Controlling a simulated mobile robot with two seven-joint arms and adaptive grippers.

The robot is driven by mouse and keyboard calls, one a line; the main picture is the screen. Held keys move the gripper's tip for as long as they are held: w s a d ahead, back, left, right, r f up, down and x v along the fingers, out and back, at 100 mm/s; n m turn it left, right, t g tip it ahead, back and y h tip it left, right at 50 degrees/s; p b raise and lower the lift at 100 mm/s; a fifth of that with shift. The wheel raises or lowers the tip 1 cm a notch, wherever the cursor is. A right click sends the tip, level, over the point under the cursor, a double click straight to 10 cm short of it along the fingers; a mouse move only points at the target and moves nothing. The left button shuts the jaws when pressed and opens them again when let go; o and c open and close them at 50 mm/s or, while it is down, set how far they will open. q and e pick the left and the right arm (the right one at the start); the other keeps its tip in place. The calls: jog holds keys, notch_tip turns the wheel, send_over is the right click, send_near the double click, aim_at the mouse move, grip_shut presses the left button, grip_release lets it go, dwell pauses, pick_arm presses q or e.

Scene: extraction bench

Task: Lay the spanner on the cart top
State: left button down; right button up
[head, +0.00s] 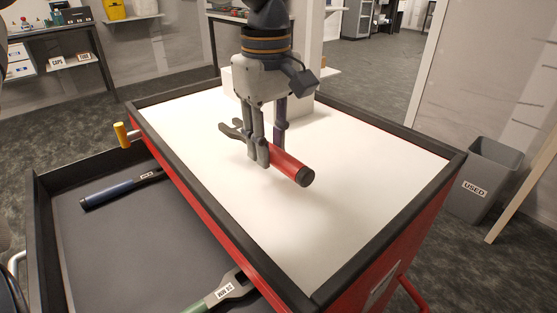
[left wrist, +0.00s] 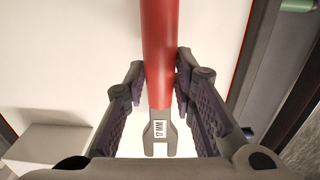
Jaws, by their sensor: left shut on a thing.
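The spanner with a red handle (head: 287,166) is in my left gripper (head: 265,155), above the white cart top (head: 190,135). Its grey open jaw points to the far left and its black end cap to the near right. In the left wrist view the red handle (left wrist: 160,45) runs between the two fingers (left wrist: 160,95), and a label by the jaw reads 17 MM. My left gripper is shut on it. Whether the spanner touches the cart top I cannot tell. My right gripper is not in view.
A white box (head: 300,108) stands at the back of the cart top. A dark rim (head: 395,235) surrounds the top. An open drawer (head: 110,245) holds a blue-handled spanner (head: 110,192) and a green-handled one (head: 222,294). A grey bin (head: 485,180) stands at right.

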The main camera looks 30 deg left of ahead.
aim_at(276, 178)
pick_arm(q)
jog(key=f, duration=0.2)
jog(key=w+f, duration=0.1)
jog(key=f, duration=0.1)
jog(key=shift+d, duration=0.4)
jog(key=shift+s, duration=0.1)
jog(key=c, duration=1.3)
grip_release()
jog(key=shift+f, duration=0.1)
jog(key=shift+c, duration=0.2)
notch_tip(276, 178, up, 12)
jog(key=shift+r, duration=0.15)
